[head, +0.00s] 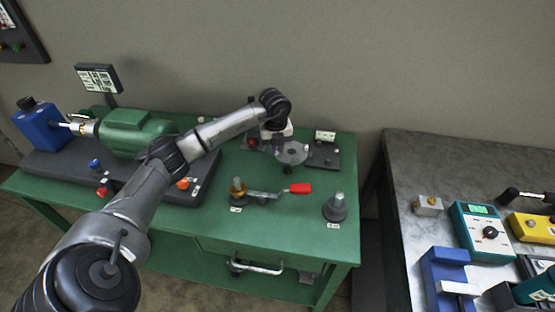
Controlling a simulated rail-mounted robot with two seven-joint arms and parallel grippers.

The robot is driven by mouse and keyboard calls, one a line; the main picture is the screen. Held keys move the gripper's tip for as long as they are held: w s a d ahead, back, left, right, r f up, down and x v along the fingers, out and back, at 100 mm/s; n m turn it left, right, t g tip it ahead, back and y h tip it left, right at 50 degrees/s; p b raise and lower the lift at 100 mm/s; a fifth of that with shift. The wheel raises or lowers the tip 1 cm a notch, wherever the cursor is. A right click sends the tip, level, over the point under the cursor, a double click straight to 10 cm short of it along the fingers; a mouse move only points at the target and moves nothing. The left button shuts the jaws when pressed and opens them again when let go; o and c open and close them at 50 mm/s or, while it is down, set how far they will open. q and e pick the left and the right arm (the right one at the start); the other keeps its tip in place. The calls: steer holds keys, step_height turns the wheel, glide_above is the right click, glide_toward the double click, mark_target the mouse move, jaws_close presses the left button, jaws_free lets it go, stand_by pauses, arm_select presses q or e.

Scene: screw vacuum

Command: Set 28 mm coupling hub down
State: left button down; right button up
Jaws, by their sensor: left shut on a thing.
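My left gripper (279,143) is over the back right of the green table, pointing down from the wrist, and is shut on a grey, round, flanged piece that looks like the coupling hub (291,153). The gripper's fingers are small and partly hidden by the wrist. A dark knob-like part shows just below the disc; I cannot tell whether the hub touches the table. Two labelled stands are in front: one with a brass-coloured post (238,186) and one with a grey post (337,204). Their labels are too small to read. My right gripper is not in view.
A red-handled lever tool (298,188) lies by the brass-post stand. A dark plate (325,156) is right of the hub. A green motor (136,132) and blue unit (42,127) stand left. A grey bench (405,160) with instruments is right.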

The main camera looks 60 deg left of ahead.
arm_select(q)
steer(key=shift+f+b, duration=0.5)
steer(key=shift+f, duration=1.5)
steer(key=shift+f, duration=0.15)
steer(key=c, duration=1.2)
jaws_free()
steer(key=shift+o, duration=0.2)
step_height(320, 180, up, 12)
steer(key=p, duration=0.3)
steer(key=shift+s+a, duration=0.1)
steer(key=shift+s, duration=0.05)
